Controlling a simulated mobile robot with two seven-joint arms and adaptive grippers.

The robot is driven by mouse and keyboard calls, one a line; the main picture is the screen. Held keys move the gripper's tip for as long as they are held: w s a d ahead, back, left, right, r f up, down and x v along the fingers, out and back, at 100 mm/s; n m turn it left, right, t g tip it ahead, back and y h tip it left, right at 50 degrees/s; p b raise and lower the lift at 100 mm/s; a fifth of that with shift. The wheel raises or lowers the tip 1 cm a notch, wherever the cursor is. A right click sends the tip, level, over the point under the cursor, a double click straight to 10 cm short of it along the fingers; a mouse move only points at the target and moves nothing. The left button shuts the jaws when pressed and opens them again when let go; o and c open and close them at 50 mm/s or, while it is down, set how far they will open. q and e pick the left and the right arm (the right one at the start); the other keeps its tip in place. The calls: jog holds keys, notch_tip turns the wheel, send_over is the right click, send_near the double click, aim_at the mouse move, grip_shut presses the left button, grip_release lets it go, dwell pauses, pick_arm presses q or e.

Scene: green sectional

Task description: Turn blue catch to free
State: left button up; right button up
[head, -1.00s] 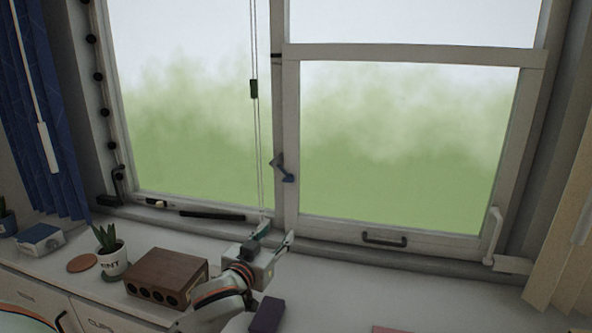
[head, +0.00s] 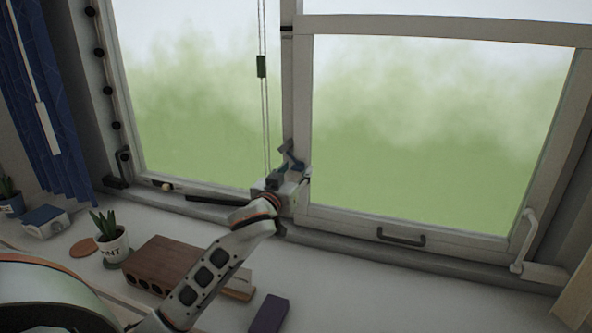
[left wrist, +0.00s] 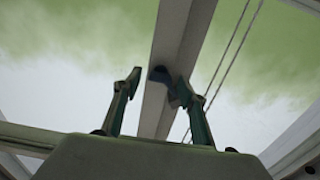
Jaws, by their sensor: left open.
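The blue catch (head: 291,155) is a small lever on the upright post between the two window panes. In the head view it sits tilted just above my left gripper (head: 293,171), which is raised to the post and partly overlaps it. In the left wrist view the left gripper (left wrist: 159,79) is open, one finger on each side of the post. The catch (left wrist: 163,77) shows as a dark blue piece between the fingers, closer to the right one. I cannot tell whether that finger touches it. My right gripper is not in view.
Two thin blind cords (head: 264,110) hang just left of the post. On the sill are a brown block with holes (head: 155,262), a potted plant (head: 113,243) and a dark purple block (head: 269,313). A dark handle (head: 401,238) is on the right sash's lower rail.

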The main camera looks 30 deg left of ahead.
pick_arm(q)
jog(key=shift+w, duration=0.35)
jog(key=shift+a, duration=0.1)
jog(key=c, duration=1.1)
